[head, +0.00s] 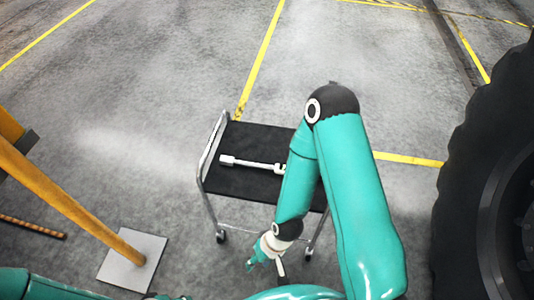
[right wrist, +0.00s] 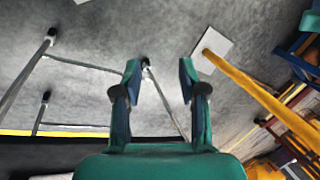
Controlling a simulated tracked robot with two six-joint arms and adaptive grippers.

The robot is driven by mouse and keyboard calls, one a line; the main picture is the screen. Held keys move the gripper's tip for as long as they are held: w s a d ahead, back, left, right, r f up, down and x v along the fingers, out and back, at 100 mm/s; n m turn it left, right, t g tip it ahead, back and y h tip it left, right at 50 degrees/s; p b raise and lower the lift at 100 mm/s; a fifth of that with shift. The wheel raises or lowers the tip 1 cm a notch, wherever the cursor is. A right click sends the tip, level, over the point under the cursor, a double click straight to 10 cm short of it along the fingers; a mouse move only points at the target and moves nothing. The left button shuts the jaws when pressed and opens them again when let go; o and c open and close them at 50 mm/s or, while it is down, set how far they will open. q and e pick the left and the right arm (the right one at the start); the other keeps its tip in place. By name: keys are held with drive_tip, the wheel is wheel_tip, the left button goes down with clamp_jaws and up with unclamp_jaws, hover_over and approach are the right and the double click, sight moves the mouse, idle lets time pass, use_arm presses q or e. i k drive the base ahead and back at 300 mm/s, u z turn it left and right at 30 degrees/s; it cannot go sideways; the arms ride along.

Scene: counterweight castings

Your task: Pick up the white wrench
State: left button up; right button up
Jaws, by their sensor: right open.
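The white wrench (head: 252,164) lies flat on the black top of a small wheeled cart (head: 240,140) in the head view. Its right end is partly hidden by my right arm. My right gripper (head: 265,266) is in front of the cart, on the near side and apart from the wrench. In the right wrist view the same gripper (right wrist: 158,78) has its two fingers spread with nothing between them. The wrench does not show in that view. My left gripper is not in view.
A yellow post (head: 75,208) on a pale square base plate (head: 133,255) stands left of the cart. A large black tyre (head: 470,170) stands at the right. The cart's metal legs (right wrist: 165,105) show close beyond my right fingers. Open floor lies behind the cart.

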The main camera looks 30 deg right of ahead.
sight(279, 169)
drive_tip(key=z, duration=0.3)
drive_tip(key=i, duration=0.9)
drive_tip(key=z, duration=0.05)
